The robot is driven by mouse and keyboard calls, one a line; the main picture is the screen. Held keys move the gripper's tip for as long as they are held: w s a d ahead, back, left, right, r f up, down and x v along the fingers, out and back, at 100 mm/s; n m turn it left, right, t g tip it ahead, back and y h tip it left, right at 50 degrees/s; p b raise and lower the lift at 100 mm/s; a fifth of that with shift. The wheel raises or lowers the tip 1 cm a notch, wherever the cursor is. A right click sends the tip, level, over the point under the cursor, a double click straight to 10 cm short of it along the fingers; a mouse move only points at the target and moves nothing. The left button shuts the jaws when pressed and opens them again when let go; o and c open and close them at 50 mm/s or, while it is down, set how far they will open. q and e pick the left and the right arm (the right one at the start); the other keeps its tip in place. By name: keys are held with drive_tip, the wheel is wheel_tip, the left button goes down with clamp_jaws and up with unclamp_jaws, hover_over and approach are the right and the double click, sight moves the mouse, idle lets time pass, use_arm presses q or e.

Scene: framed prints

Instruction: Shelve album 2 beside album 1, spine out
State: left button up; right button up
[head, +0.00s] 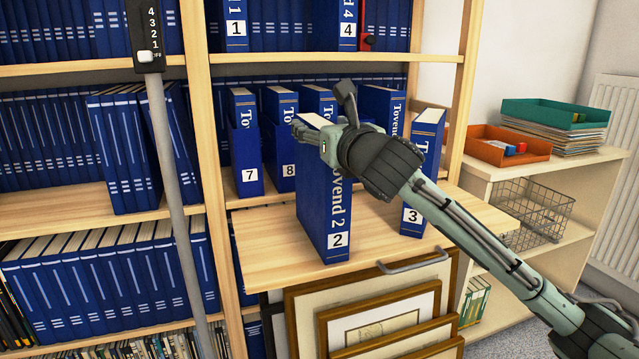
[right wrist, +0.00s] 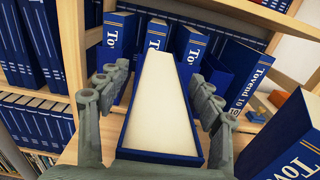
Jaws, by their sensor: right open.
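Album 2 (head: 312,215) is a thick blue volume with white spine lettering. It stands upright on the light wooden pull-out board (head: 270,262), spine towards me. My right gripper (head: 320,138) is at its top, open. In the right wrist view its fingers (right wrist: 160,74) lie on either side of the album's pale page block (right wrist: 160,105), with gaps showing. Album 1 (head: 236,24) stands spine out on the upper shelf, its top cut off by the frame. Space shows to its right, before album 4 (head: 348,20). My left gripper is out of view.
Album 3 (head: 412,200) stands on the board to the right of album 2. Albums 7 (head: 245,150) and 8 (head: 281,160) stand behind. A red object (head: 367,42) sits beside album 4. A grey pole (head: 175,190) rises at left. Framed prints (head: 385,315) lean below the board.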

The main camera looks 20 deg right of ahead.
drive_tip(key=shift+c, duration=0.3)
clamp_jaws()
drive_tip(key=shift+r, duration=0.15)
drive_tip(key=shift+r, duration=0.1)
